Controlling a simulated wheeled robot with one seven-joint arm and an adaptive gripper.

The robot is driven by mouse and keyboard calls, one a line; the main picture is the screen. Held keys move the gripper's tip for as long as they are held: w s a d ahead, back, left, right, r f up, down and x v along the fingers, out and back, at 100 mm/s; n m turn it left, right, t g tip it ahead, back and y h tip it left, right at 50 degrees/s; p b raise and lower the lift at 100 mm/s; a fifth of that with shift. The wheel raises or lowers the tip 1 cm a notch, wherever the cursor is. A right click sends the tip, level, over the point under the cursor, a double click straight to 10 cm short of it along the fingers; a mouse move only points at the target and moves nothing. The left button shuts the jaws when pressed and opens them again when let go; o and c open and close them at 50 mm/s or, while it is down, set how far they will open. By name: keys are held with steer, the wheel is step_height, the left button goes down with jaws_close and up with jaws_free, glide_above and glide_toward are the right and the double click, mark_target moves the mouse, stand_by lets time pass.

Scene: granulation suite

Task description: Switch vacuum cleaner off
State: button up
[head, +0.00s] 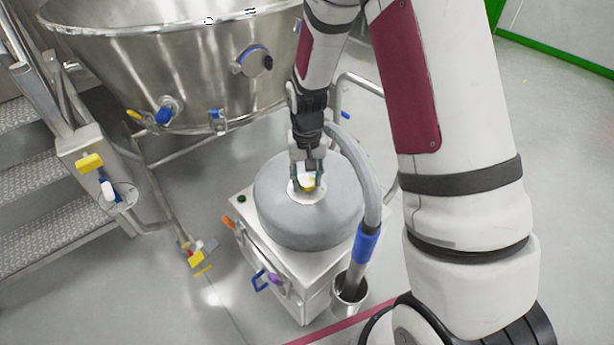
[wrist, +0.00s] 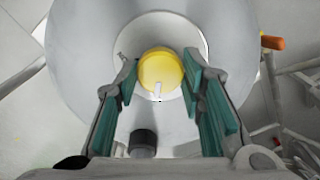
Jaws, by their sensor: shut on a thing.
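The vacuum cleaner (head: 272,220) is a white box-shaped cart with a grey domed top, standing on the floor below the steel vessel. On top of the dome, in a pale round recess, is a yellow knob (head: 309,184). In the wrist view the yellow knob (wrist: 160,68) is near the middle, with a white pointer mark toward the lower edge. My gripper (head: 308,179) comes down from above and is shut on the knob, its green-padded fingers (wrist: 163,76) on either side of it. The fingers hide part of the recess.
A grey hose with a blue cuff (head: 366,243) curves past the right of the dome into a steel cup (head: 348,289). The steel vessel (head: 180,65) overhangs at the upper left. Metal steps (head: 45,190) stand left. The floor right of the cart is partly clear.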

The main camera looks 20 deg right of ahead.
mark_target(307, 181)
stand_by(0.3)
steer(key=o, duration=1.1)
steer(key=shift+o, duration=0.2)
step_height(307, 181, up, 12)
